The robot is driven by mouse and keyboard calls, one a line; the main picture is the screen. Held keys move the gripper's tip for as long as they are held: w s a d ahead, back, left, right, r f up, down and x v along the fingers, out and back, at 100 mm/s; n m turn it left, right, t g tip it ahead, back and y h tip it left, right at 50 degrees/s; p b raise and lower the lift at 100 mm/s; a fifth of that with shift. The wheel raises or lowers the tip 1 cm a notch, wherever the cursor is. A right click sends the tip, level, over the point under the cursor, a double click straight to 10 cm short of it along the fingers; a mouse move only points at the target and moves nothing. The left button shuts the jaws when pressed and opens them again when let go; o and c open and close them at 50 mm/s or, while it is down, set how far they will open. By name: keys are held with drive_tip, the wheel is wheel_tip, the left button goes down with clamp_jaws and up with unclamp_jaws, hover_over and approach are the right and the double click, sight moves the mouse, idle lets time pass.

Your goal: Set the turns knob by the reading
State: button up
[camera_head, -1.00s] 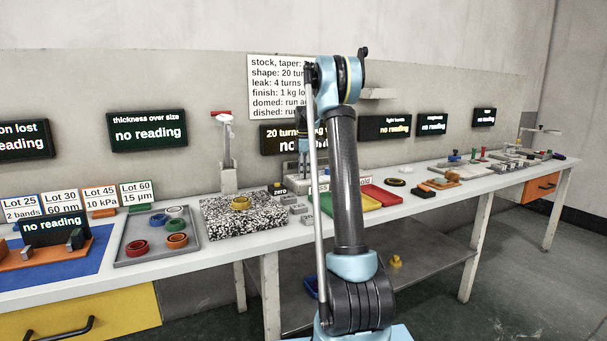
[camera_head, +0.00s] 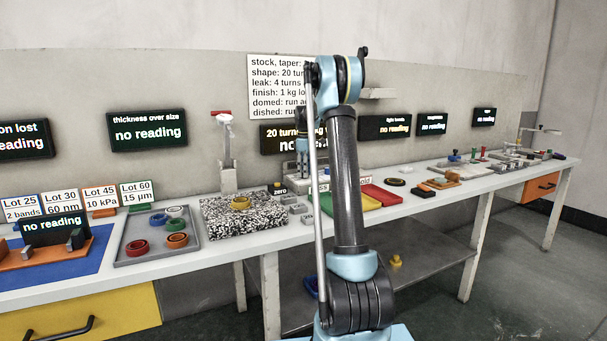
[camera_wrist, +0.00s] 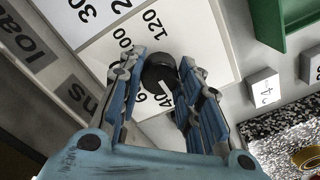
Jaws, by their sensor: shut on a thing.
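A label ending in "ns" (camera_wrist: 76,94) lies left of the dial, and a "load" label (camera_wrist: 28,42) is further up left. In the head view a display reading "20 turns" (camera_head: 283,133) is partly hidden behind my arm; its lower line is mostly covered. The knob is hidden there.
A speckled plate (camera_head: 215,222) with a yellow ring (camera_head: 241,203) stands left of my arm. A grey tray (camera_head: 122,262) of coloured rings is further left. Red (camera_head: 380,196) and green trays (camera_wrist: 290,12) lie near the dial.

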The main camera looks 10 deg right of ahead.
drive_tip(key=m, duration=0.5)
drive_tip(key=shift+w+m, duration=0.1)
drive_tip(key=shift+m, duration=0.2)
drive_tip(key=m, duration=1.1)
drive_tip(key=shift+m, duration=0.3)
drive_tip(key=m, duration=0.5)
drive_tip(key=shift+m, duration=0.4)
drive_tip(key=o, duration=1)
drive_tip(key=shift+o, duration=0.2)
